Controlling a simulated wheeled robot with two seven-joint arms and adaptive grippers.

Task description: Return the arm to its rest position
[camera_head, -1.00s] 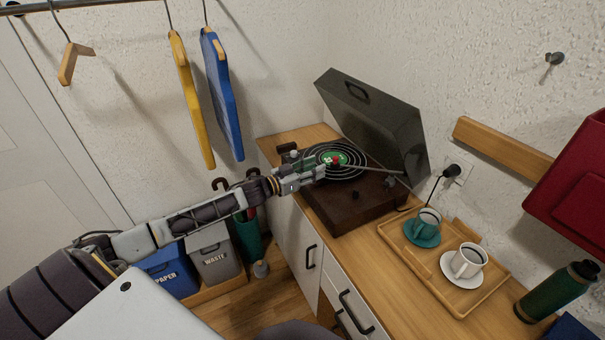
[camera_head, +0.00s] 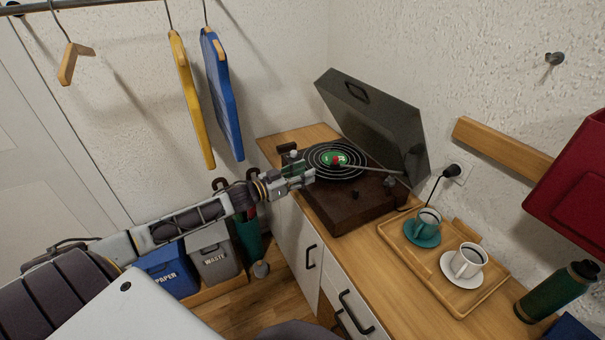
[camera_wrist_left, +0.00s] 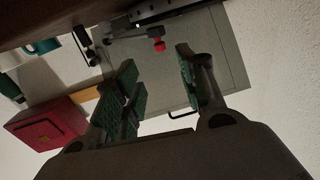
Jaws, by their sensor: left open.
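My left arm (camera_head: 190,222) reaches in from the lower left in the head view. Its left gripper (camera_head: 308,174) is at the left edge of the record player (camera_head: 345,215), near the record (camera_head: 322,158). In the left wrist view the left gripper (camera_wrist_left: 160,88) is open, with nothing between its green-padded fingers. A red knob (camera_wrist_left: 158,46) shows beyond the fingertips, apart from them. The record player's dark lid (camera_head: 375,120) stands open. My right gripper is not in view.
A wooden tray (camera_head: 464,308) with a teal cup (camera_head: 428,220) and a white cup (camera_head: 468,260) is on the counter at right. Boards (camera_head: 222,95) hang above the arm. Bins (camera_head: 215,255) stand below it.

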